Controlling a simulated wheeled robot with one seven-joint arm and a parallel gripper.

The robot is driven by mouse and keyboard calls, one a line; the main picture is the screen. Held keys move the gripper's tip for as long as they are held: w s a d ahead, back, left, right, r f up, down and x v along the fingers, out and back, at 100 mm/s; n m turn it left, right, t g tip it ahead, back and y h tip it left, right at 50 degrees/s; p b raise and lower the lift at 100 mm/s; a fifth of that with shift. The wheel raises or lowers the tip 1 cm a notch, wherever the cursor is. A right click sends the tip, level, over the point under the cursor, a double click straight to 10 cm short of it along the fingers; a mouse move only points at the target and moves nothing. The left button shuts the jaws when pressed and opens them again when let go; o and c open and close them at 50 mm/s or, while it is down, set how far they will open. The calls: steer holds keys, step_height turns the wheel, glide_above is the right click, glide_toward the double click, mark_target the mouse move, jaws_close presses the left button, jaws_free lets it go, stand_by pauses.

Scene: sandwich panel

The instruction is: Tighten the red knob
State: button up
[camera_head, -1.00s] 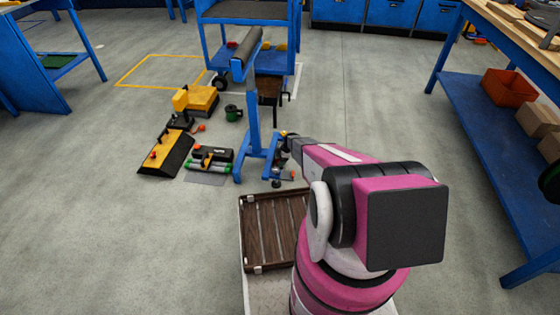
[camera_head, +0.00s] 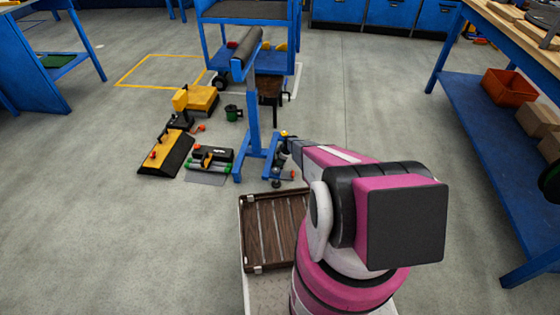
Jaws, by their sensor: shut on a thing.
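The blue roller stand (camera_head: 252,110) stands upright on the floor, with a grey roller on top and blue feet at its base. My arm reaches forward to the right side of this base. My gripper (camera_head: 281,158) is there, small and dark against the blue foot. A small red knob (camera_head: 292,173) shows low at the right of the base, right by my gripper. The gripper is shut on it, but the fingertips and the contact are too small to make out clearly.
A wooden slatted tray (camera_head: 247,230) lies in front of the stand. A blue cart (camera_head: 250,12) is behind, and a workbench (camera_head: 490,120) is at right. The left foreground floor is clear.

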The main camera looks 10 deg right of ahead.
steer(key=shift+s+m+t+h, duration=0.1)
steer(key=shift+m+t+h, duration=0.4)
steer(key=shift+m, duration=1.3)
steer(key=o, duration=0.9)
steer(key=shift+r, duration=0.1)
steer(key=v, duration=1)
steer(key=shift+s+d+r, duration=0.15)
steer(key=shift+s+r, duration=0.05)
steer(key=shift+r, duration=0.05)
